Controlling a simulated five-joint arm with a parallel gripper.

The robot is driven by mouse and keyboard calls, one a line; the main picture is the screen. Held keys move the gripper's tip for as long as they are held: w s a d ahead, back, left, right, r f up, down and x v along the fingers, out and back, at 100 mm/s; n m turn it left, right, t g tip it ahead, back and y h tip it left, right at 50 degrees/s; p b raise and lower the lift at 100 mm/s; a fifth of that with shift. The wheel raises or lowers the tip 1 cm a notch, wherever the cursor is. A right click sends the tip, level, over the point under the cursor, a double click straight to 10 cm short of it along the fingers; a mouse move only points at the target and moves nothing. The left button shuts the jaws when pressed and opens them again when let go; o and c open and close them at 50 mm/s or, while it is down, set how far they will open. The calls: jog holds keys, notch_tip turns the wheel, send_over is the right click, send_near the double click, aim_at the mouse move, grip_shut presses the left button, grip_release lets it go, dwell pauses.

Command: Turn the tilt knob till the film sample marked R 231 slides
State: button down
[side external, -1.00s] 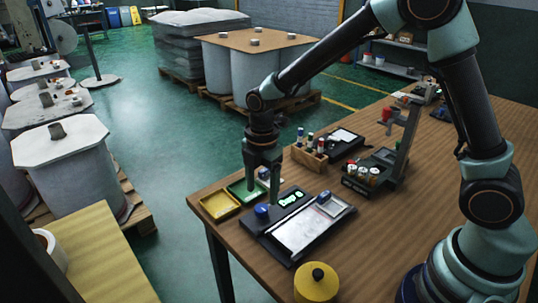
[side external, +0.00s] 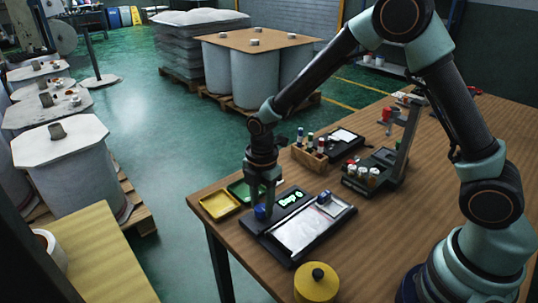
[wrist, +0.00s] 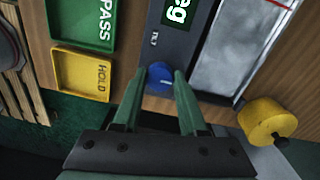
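The blue tilt knob (side external: 260,212) sits at the near left end of the dark tester on the table. In the wrist view the knob (wrist: 160,77) shows a light mark on its top, with small lettering beside it. My gripper (side external: 264,205) points down at the knob; in the wrist view its fingertips (wrist: 160,74) stand either side of it, open, with contact unclear. A green-lit display (side external: 290,199) is partly in the wrist view, reading "eg". The pale film sample (side external: 300,233) lies on the tester's bed with a blue-topped block (side external: 324,198) at its far end. I cannot read R 231.
A yellow HOLD tray (wrist: 82,76) and a green PASS tray (wrist: 82,22) lie left of the tester. A wooden rack of bottles (side external: 310,155) and a dark stand (side external: 375,170) are behind.

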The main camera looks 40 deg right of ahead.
jog(key=shift+m, duration=0.4)
jog(key=m, duration=0.8)
jog(key=shift+s, duration=0.1)
jog(key=m, duration=0.5)
jog(key=shift+a, duration=0.1)
jog(key=m, duration=0.4)
jog(key=shift+a, duration=0.1)
jog(key=shift+s+m, duration=0.1)
jog(key=shift+m, duration=0.2)
jog(key=shift+c, duration=2.2)
grip_release()
